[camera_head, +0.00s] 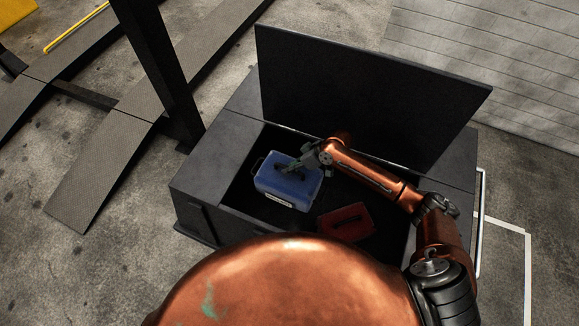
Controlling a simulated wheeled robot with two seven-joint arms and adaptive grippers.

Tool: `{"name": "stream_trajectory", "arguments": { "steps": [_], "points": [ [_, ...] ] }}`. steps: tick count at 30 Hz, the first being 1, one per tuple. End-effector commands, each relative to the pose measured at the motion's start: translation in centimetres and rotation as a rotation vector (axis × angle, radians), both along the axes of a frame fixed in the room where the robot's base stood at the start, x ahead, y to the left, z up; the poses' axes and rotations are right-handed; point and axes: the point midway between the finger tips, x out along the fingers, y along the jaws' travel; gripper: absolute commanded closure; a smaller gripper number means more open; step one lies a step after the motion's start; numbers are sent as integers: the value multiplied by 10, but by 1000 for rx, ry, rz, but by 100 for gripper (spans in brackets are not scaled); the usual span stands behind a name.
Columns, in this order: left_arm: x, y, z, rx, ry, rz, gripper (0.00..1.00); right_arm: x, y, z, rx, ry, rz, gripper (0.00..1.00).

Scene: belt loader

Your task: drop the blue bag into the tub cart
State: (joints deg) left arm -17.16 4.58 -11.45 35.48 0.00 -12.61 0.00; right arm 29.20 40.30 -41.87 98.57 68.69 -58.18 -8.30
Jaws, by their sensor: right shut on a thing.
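The blue bag (287,181), which looks like a boxy case with a dark handle on top, is inside or just over the left part of a dark open box (205,203). This box may be the tub cart; no wheels show. My right gripper (291,168) reaches in from the right and is shut on the blue bag at its handle. I cannot tell whether the bag's underside touches the box floor. My left gripper is out of view.
A red case (346,222) lies in the box, right of the blue bag. The raised dark lid (365,95) stands behind them. A dark post (158,75) and ramps (105,165) are at the left. My copper body hides the box's near side.

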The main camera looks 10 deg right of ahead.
Motion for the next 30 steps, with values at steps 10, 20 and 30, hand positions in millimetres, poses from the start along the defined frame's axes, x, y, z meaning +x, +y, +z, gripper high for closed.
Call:
{"name": "stream_trajectory", "arguments": {
  "steps": [10, 20, 30],
  "points": [
    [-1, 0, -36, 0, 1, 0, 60, 3, 2, -36, 5, -9, 0, 100],
    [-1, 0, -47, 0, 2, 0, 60, 3, 2, -48, 6, -9, -1, 100],
    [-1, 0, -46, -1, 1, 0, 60, 3, 2, -48, 6, -9, -1, 88]
  ]
}}
